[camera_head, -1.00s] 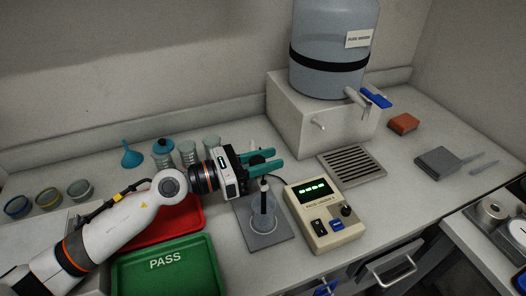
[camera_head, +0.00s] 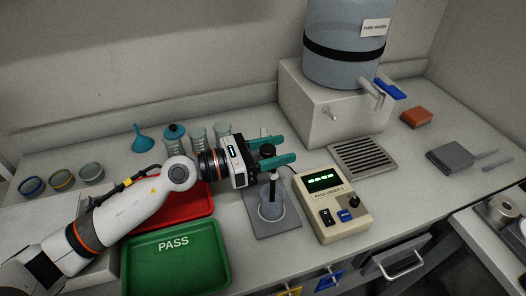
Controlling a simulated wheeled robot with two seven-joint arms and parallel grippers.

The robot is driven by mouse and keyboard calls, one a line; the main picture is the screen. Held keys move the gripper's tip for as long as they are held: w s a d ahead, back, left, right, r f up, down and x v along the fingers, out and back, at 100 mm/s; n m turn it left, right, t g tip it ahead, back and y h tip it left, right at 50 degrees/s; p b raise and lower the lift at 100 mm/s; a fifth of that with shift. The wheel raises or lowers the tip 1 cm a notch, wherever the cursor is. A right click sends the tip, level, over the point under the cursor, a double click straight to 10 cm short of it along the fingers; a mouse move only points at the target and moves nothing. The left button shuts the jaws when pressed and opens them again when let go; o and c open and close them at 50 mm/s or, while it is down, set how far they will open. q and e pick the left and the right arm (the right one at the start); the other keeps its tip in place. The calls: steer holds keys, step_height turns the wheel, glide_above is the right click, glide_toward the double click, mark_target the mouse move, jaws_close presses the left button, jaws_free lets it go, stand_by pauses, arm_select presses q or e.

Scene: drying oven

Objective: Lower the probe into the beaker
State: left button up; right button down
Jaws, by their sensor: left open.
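The clear beaker (camera_head: 271,207) stands on a grey plate (camera_head: 270,228) left of the meter. The probe (camera_head: 273,187) is a dark, thin upright piece with its lower part at or inside the beaker; how deep it sits is hard to tell. My left gripper (camera_head: 287,149) has teal fingers spread apart above the beaker, pointing right. A black knob (camera_head: 267,151) shows between the fingers, with no clear contact. My right gripper is not in view.
The beige meter (camera_head: 335,207) with a green display stands close right of the beaker. A red tray (camera_head: 178,205) and a green PASS tray (camera_head: 178,265) lie left, under my arm. A water tank (camera_head: 345,45) on a white box stands behind. Glassware lines the back.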

arm_select(q)
steer(key=b+v, duration=0.5)
steer(key=v, duration=0.6)
steer(key=shift+s+a, duration=0.15)
steer(key=shift+a, duration=0.2)
